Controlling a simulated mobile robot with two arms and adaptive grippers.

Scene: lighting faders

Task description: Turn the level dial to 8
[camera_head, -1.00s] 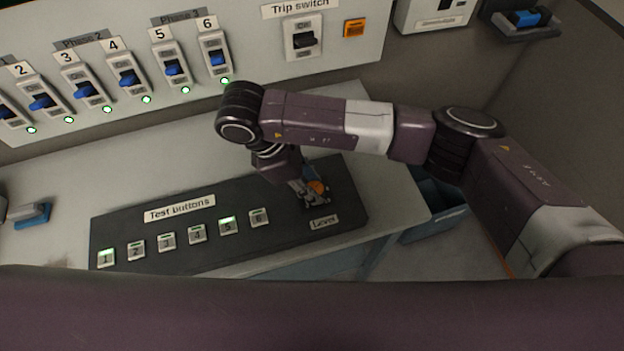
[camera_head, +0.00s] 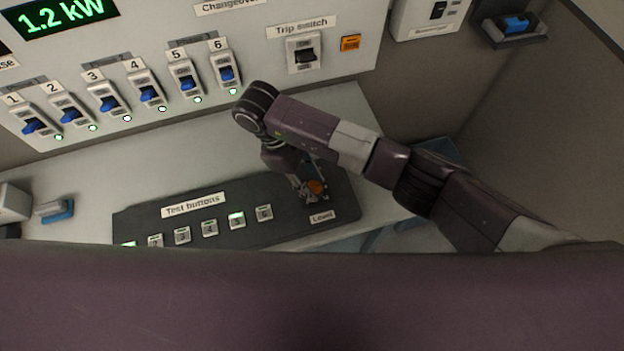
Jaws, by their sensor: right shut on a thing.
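The level dial (camera_head: 317,187) shows as a small orange piece on the right end of the dark control panel (camera_head: 285,232), just above the "Level" label (camera_head: 321,217). My right gripper (camera_head: 310,192) is at the dial and shut on it, with its fingers around the orange part. The fingers and wrist hide most of the dial, and I cannot read its pointer or any numbers. My left gripper is not in view.
Test buttons (camera_head: 209,228) run along the panel left of the dial. Behind stand a row of blue-levered breakers (camera_head: 147,92), a trip switch (camera_head: 305,55), an orange button (camera_head: 350,43) and a green "1.2 kW" display (camera_head: 60,15). My own purple body covers the bottom.

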